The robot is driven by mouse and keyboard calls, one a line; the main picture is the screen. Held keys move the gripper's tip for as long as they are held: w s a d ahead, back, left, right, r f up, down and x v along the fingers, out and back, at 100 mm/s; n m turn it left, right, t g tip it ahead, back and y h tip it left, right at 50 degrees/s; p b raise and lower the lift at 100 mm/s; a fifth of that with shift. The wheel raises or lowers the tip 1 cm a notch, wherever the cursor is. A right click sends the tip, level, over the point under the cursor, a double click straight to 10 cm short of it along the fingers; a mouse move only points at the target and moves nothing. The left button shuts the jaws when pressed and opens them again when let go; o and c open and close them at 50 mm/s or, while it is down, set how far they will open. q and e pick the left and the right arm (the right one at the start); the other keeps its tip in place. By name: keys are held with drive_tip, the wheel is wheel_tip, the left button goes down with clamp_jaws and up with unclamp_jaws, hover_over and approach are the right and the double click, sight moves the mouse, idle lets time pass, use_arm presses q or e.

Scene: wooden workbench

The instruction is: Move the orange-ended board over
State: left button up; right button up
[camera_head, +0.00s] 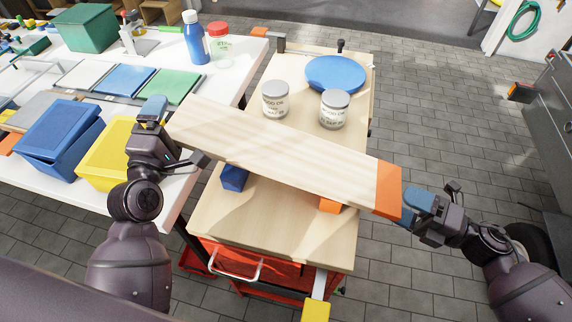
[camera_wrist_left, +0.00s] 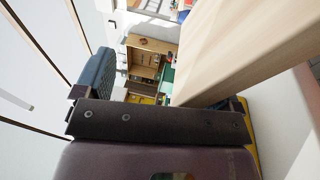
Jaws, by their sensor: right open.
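A long pale wooden board (camera_head: 270,145) with an orange right end (camera_head: 388,188) lies across a wooden-topped cart, over a blue block (camera_head: 233,178) and an orange block (camera_head: 329,205). Its left end overhangs toward the white table. My left gripper (camera_head: 176,133) is at that plain end, fingers spread, with the end between or beside them. In the left wrist view the board (camera_wrist_left: 250,50) runs close to the right finger, with a gap to the left finger. My right gripper (camera_head: 425,208) is open just off the orange end; whether it touches is unclear.
On the cart top (camera_head: 210,222), behind the board, stand two cans (camera_head: 275,100) (camera_head: 334,110) and a blue disc (camera_head: 335,73). The white table (camera_head: 178,190) at left holds a blue bin (camera_head: 60,138), a yellow bin (camera_head: 106,155) and bottles (camera_head: 194,40). Open floor lies right.

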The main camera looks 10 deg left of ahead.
drive_tip(key=v, duration=0.9)
use_arm(q)
drive_tip(key=s+a+p, duration=0.1)
drive_tip(key=a, duration=0.5)
use_arm(e)
wheel_tip(320, 180, up, 2)
drive_tip(key=shift+w+a+r, duration=0.1)
drive_tip(key=shift+w+r, duration=0.05)
idle(0.4)
idle(0.4)
